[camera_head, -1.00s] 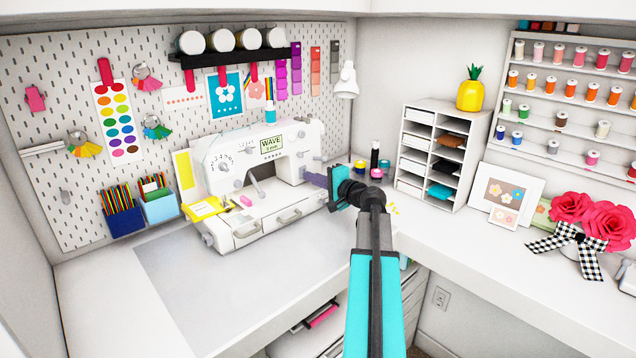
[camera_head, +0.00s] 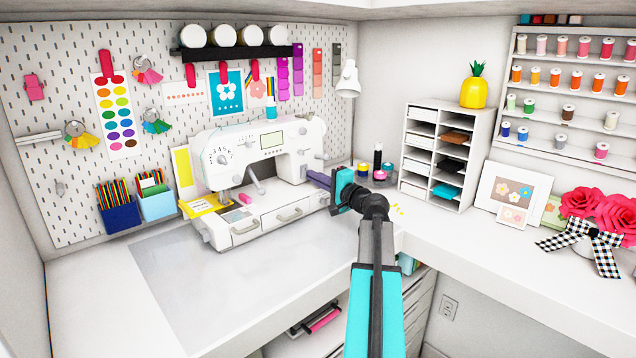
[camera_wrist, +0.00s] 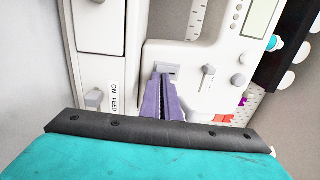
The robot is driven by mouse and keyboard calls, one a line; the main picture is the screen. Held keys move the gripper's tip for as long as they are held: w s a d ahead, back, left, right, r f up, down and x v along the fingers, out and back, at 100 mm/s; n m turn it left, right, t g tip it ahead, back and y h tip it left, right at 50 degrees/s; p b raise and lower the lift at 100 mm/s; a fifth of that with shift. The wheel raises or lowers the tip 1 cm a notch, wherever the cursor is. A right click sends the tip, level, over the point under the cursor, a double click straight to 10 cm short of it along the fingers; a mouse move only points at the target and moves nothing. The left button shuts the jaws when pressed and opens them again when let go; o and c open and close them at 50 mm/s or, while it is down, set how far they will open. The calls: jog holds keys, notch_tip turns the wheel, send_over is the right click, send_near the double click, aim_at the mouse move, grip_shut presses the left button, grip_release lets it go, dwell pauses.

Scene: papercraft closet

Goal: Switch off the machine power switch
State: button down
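The white sewing machine (camera_head: 240,140) stands on the desk; its display (camera_head: 271,144) is blank. In the wrist view the display (camera_wrist: 262,18) also shows no text. My gripper (camera_head: 312,178) is at the machine's right end. In the wrist view its purple fingers (camera_wrist: 163,80) lie together with only a thin dark line between them. Their tips are at a grey switch-like part (camera_wrist: 168,69) set in the machine's side, which I take for the power switch. The tips partly cover it, and I cannot tell whether they touch it. Nothing is held.
A label (camera_wrist: 114,97) reading "ON FEED" is left of the fingers. Thread pots (camera_head: 379,175) and a white shelf unit (camera_head: 440,150) stand right of my gripper. A pegboard (camera_head: 60,100) is behind the machine. The grey mat (camera_head: 220,275) in front is clear.

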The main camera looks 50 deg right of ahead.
jog(key=shift+w+a+f, duration=0.1)
jog(key=shift+w+a, duration=0.3)
jog(key=shift+a, duration=0.05)
jog(key=shift+f, duration=0.15)
dwell(1.0)
jog(key=shift+s, duration=0.15)
jog(key=shift+s+f+b, duration=0.2)
jog(key=shift+s+b, duration=0.1)
jog(key=shift+s, duration=0.2)
jog(key=s+b, duration=0.1)
jog(key=s, duration=1.2)
jog(key=shift+s, duration=0.3)
